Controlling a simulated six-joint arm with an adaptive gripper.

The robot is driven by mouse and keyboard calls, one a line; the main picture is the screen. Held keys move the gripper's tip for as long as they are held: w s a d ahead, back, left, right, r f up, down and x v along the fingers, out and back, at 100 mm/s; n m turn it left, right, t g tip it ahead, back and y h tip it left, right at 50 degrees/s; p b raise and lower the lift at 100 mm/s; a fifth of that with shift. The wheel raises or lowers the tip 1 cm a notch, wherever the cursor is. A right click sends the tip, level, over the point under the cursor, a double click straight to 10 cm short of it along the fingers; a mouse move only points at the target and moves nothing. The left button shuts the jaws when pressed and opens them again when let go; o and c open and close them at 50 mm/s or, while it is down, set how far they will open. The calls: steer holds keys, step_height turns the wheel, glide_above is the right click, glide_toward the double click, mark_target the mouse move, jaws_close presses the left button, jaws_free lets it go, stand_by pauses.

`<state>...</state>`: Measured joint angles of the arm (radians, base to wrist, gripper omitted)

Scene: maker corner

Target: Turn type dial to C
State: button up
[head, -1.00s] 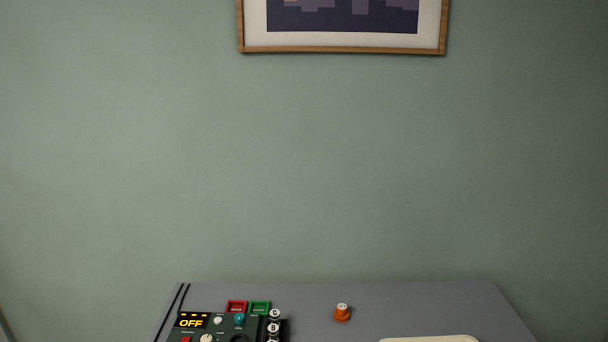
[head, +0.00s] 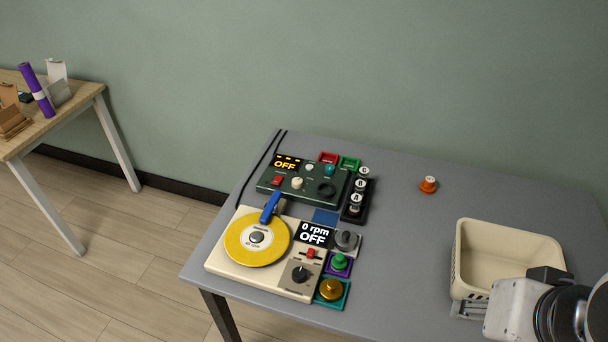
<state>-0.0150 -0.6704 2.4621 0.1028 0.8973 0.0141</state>
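A cream turntable-like device (head: 222,262) with a yellow disc (head: 240,243) sits at the table's left front. Its display (head: 313,234) reads "0 rpm OFF". A black knob on a grey plate (head: 300,274) is at its front right. A dark green box (head: 264,185) behind it has an "OFF" display (head: 286,164), a cream knob (head: 297,183) and a dark round dial (head: 325,188).
A cream basket (head: 508,232) stands at the right, close to my arm. An orange knob-like piece (head: 428,185) lies behind. Other knobs and buttons, including a gold one (head: 331,289), crowd the device's right side. The middle table is clear.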

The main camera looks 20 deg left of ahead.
steer(key=w+a+f+m+g+y, duration=0.3)
steer(key=w+a+m+y, duration=0.75)
steer(key=w+a, duration=1.55)
steer(key=w+a+f+m+t, duration=0.3)
steer(key=w+a+f+m, duration=0.4)
steer(key=w+f, duration=0.25)
steer(key=m+t, duration=0.2)
steer(key=m, duration=0.4)
glide_toward(298, 181)
steer(key=shift+w+a+f, duration=0.15)
steer(key=shift+a+f, duration=0.05)
steer(key=shift+a, duration=0.35)
steer(key=shift+w+a, duration=0.1)
steer(key=shift+a, duration=0.05)
steer(key=shift+x, duration=3.7)
steer(key=shift+w+f, duration=0.1)
steer(key=c, duration=0.8)
